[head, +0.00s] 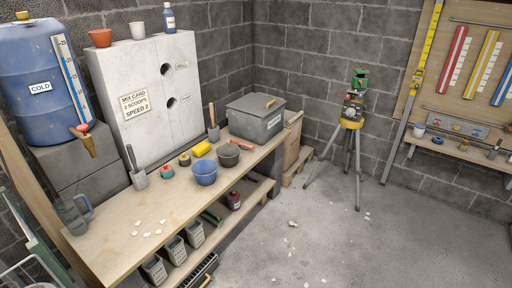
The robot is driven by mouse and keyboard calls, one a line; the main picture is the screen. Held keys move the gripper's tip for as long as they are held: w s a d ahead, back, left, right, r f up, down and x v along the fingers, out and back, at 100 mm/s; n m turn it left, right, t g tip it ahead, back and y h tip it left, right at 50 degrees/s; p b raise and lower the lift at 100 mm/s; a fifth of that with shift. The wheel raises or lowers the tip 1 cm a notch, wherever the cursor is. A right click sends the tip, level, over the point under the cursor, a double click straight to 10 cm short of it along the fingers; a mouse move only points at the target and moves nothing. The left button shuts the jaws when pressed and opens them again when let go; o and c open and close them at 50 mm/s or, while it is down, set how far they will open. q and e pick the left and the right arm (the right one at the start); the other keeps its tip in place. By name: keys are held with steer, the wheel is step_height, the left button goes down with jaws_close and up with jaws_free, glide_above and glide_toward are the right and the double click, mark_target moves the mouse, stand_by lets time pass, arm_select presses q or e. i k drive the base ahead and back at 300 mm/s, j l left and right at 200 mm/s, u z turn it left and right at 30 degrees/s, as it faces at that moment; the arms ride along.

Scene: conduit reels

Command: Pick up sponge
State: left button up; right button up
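A small yellow block that looks like the sponge (201,149) lies on the wooden workbench (122,222), towards its back edge near the foot of the white panel. A dark round item (184,160) sits just left of it. A blue bowl (204,172) and a dark grey bowl (228,154) stand in front and to its right. The sponge's top and front are visible and nothing holds it. Neither of my grippers shows in the head view.
A lidded grey box (256,118) stands at the bench's right end. A trowel (137,170), a red-topped jar (167,172) and a grey jug (74,214) are on the left part. A tripod (350,140) stands on the floor, which is mostly open.

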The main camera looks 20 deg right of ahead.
mark_target(202, 149)
steer(key=z, duration=0.2)
steer(key=u, duration=2.45)
steer(key=z, duration=2.45)
steer(key=u, duration=0.4)
steer(key=i+l+u, duration=0.4)
steer(key=i, duration=0.15)
steer(key=i+l+u, duration=0.4)
steer(key=i+l, duration=0.1)
steer(key=l, duration=0.1)
